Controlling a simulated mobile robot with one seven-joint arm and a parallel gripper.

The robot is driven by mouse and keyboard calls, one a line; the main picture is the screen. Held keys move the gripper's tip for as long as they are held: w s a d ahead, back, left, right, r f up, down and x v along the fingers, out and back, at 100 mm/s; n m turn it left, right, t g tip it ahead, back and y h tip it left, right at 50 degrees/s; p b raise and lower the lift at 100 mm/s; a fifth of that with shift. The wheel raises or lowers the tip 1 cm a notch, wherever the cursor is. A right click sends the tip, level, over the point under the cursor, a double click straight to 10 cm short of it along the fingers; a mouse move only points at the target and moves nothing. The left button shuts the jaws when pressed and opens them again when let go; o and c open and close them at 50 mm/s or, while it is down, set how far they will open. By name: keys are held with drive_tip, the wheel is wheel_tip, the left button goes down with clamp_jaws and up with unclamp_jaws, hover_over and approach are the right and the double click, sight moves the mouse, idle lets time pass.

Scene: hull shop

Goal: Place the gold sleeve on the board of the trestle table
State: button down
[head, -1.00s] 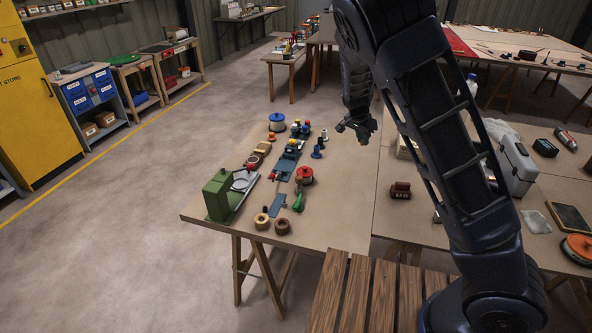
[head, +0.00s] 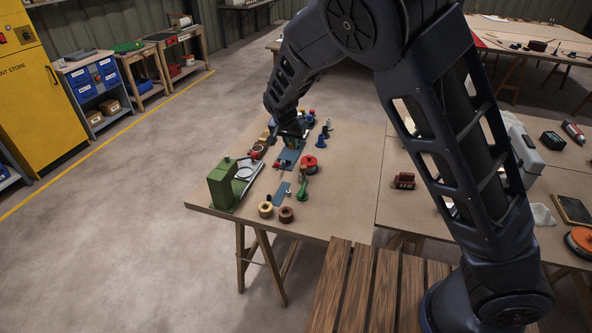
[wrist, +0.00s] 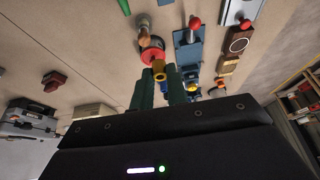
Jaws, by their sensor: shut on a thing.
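The gold sleeve (wrist: 161,73) is between the green fingertips of my gripper (wrist: 161,82) in the wrist view, and my gripper is shut on it. A blue part shows just below the sleeve, between the fingers. In the head view my gripper (head: 291,137) is low above the crowded left part of the trestle table's board (head: 345,205). The sleeve cannot be made out there. I cannot tell whether it touches anything beneath it.
A dark red block (head: 404,181) stands farther right. Bare board lies between this block and the spool.

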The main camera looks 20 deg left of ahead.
sight(293, 186)
wheel_tip(293, 186, down, 18)
drive_tip(key=shift+f, duration=0.25)
idle(0.4)
drive_tip(key=shift+f, duration=0.15)
drive_tip(key=c, duration=1.4)
unclamp_jaws()
drive_tip(key=v, duration=1.2)
drive_tip(key=shift+w, duration=0.1)
